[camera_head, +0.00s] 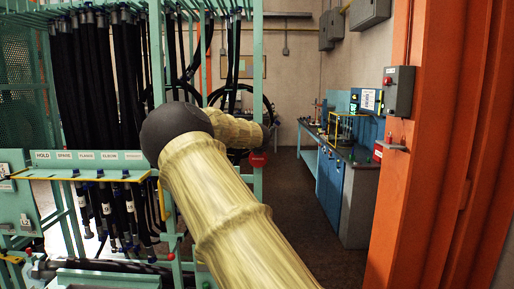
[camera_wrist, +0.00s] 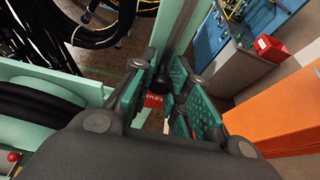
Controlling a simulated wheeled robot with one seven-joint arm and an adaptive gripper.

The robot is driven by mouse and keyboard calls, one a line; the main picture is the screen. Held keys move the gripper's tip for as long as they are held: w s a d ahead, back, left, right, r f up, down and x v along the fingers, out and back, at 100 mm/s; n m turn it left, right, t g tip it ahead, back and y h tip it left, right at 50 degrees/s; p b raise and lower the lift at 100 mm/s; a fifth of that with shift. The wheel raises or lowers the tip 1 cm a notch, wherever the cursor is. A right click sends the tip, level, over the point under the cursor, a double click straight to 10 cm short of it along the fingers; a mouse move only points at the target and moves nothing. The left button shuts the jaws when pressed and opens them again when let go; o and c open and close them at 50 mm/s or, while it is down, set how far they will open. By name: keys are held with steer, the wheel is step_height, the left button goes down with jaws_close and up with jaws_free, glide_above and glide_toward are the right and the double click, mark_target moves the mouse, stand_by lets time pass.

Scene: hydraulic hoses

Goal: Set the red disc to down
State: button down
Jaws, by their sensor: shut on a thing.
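The red disc (camera_head: 258,159) shows in the head view on the green upright post, just below the end of my arm. White lettering is on it. In the wrist view a red face with white letters (camera_wrist: 154,101) shows between the fingers, mostly hidden by them. My gripper (camera_wrist: 160,88) has green-padded fingers on both sides of it, close against the post. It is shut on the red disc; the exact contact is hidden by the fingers. A small dark round part (camera_wrist: 160,80) also sits between the fingertips. In the head view my arm hides most of the gripper.
A green rack with hanging black hoses (camera_head: 100,90) stands at the left, with a labelled panel (camera_head: 90,157) below. A blue workbench (camera_head: 340,190) runs along the right, behind an orange column (camera_head: 430,140). The floor (camera_head: 290,200) between rack and bench is clear.

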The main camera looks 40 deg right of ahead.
steer(key=shift+f, duration=0.4)
steer(key=c, duration=1.6)
jaws_free()
steer(key=o, duration=0.3)
steer(key=shift+r, duration=0.15)
steer(key=shift+s+r, duration=0.1)
steer(key=shift+r, duration=0.05)
steer(key=shift+s+a+r, duration=0.1)
steer(key=shift+a, duration=0.05)
steer(key=v, duration=1.1)
steer(key=shift+s, duration=0.2)
